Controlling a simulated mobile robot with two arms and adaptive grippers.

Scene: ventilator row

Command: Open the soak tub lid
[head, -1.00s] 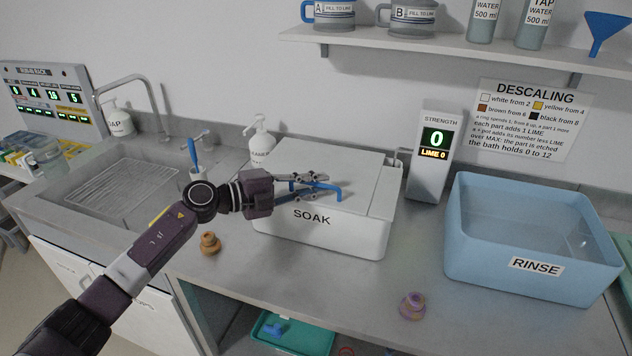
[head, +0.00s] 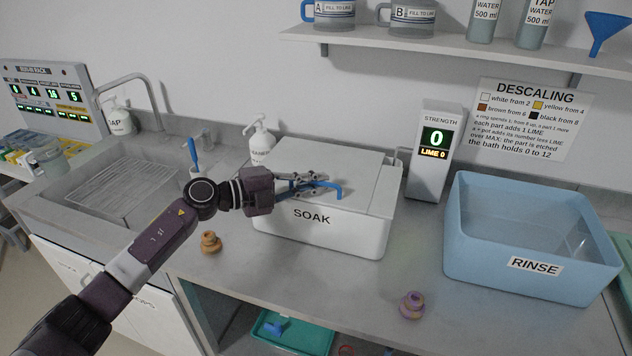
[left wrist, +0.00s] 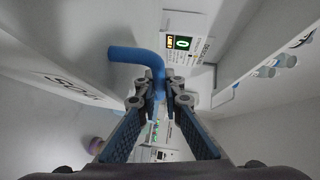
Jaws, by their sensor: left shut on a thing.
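The white soak tub (head: 345,236) stands on the counter in the middle of the head view, with SOAK printed on its front. Its flat white lid (head: 335,160) lies level on top and looks closed. A blue handle (head: 338,191) sits at the lid's front edge. My left gripper (head: 312,186) reaches in from the left and is shut on the blue handle. The left wrist view shows the handle (left wrist: 138,56) between the fingertips (left wrist: 158,92). My right gripper is in neither view.
A blue rinse tub (head: 470,247) stands to the right. The strength meter (head: 428,165) reads 0 behind. A white pump bottle (head: 261,142) stands close behind the tub's left side. An orange-brown part (head: 210,242) and a purple part (head: 411,305) lie on the front counter. A shelf (head: 400,43) hangs above.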

